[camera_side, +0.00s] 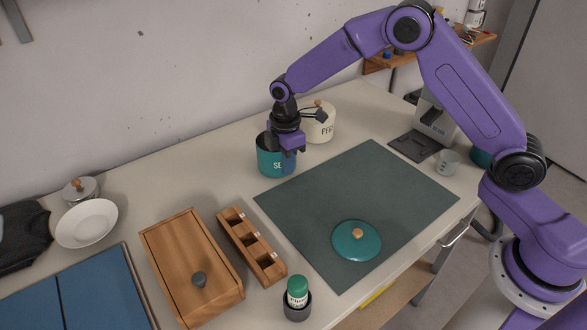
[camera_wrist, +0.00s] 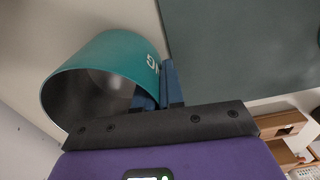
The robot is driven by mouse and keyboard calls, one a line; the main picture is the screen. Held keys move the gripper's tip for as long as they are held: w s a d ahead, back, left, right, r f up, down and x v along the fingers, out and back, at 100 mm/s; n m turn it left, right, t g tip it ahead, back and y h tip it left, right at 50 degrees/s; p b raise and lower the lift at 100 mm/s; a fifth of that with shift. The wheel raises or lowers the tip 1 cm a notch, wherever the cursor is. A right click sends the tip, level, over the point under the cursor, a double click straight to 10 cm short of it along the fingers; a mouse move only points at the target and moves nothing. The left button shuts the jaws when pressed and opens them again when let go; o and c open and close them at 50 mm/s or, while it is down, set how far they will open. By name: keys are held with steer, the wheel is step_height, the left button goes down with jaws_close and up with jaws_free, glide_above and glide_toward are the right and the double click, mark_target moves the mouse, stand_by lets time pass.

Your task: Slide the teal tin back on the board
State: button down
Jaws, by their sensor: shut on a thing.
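The teal tin (camera_side: 268,163) stands upright and lidless on the counter, just off the back left edge of the dark green board (camera_side: 325,192). Its lettering is partly hidden by my gripper. My gripper (camera_side: 288,160) reaches down at the tin's right side and is shut on its wall. In the wrist view the tin (camera_wrist: 115,65) shows its open mouth and looks empty, with my gripper's blue fingers (camera_wrist: 160,88) pinching the rim. The board (camera_wrist: 235,50) lies beside it. The teal lid (camera_side: 356,241) with a wooden knob lies on the board's front part.
A cream lidded canister (camera_side: 318,124) stands close behind the tin. A wooden box (camera_side: 190,262), a slotted wooden rack (camera_side: 250,247) and a green-capped jar (camera_side: 297,292) stand left of the board. A grey cup (camera_side: 448,162) stands at right. The board's middle is clear.

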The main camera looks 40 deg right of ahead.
steer(key=shift+w, duration=1.95)
steer(key=c, duration=1.2)
jaws_free()
steer(key=shift+o, duration=0.2)
step_height(320, 180, up, 17)
steer(key=shift+r, duration=0.2)
steer(key=shift+s, duration=0.1)
